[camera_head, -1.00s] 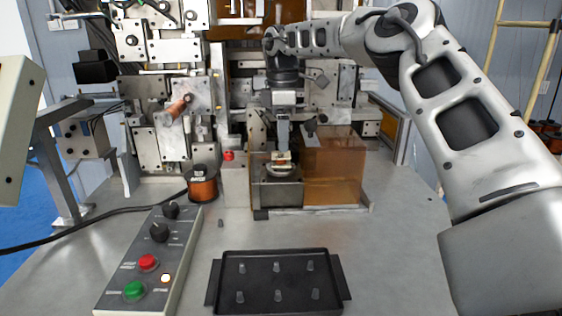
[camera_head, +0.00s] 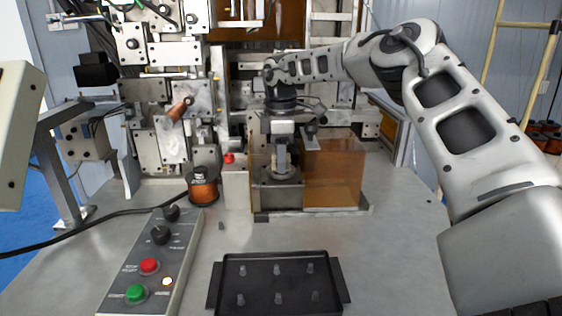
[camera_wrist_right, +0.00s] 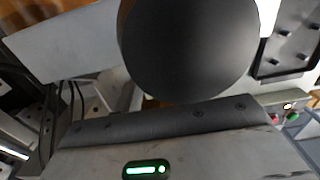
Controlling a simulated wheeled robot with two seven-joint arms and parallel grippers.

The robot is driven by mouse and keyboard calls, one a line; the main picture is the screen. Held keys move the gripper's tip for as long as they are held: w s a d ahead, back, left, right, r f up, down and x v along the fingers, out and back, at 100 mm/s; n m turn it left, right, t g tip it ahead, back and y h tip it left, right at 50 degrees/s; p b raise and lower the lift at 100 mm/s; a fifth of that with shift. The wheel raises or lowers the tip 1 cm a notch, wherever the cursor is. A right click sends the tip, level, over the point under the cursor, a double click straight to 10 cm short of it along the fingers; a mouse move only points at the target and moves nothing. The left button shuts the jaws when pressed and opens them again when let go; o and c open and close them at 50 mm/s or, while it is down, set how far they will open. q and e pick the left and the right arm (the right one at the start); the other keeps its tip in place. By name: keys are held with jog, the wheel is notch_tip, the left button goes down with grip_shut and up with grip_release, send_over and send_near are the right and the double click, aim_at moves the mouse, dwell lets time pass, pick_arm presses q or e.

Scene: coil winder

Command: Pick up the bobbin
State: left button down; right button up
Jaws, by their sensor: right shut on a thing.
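My right gripper (camera_head: 281,172) points straight down over the round top of a grey metal block (camera_head: 279,196), in front of the machine. Its fingers are shut at the top of the block, on what I take to be the bobbin. The bobbin itself is too small and too covered by the fingers to make out. In the right wrist view a large dark round shape (camera_wrist_right: 190,45) fills the top middle; I cannot tell what it is. My left gripper is not in view.
An amber clear box (camera_head: 333,172) stands right beside the block. A copper wire spool (camera_head: 203,187) and a control box (camera_head: 152,262) with buttons are left. A black tray (camera_head: 279,301) with several short pegs lies in front. Bare table lies between tray and block.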

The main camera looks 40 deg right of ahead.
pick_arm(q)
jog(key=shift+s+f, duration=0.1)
pick_arm(e)
jog(key=shift+r, duration=0.1)
jog(key=shift+r+b, duration=0.35)
jog(key=shift+r, duration=0.25)
pick_arm(q)
jog(key=b, duration=0.2)
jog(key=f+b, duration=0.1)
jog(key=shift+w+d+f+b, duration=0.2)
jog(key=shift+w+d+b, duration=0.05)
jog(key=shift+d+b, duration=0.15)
pick_arm(e)
jog(key=s+a+r, duration=0.2)
jog(key=a+r, duration=0.2)
jog(key=s+a+r, duration=0.2)
jog(key=a+r, duration=0.1)
jog(key=a, duration=0.1)
jog(key=s+a+r, duration=0.3)
jog(key=a+r, duration=0.1)
jog(key=shift+r, duration=0.3)
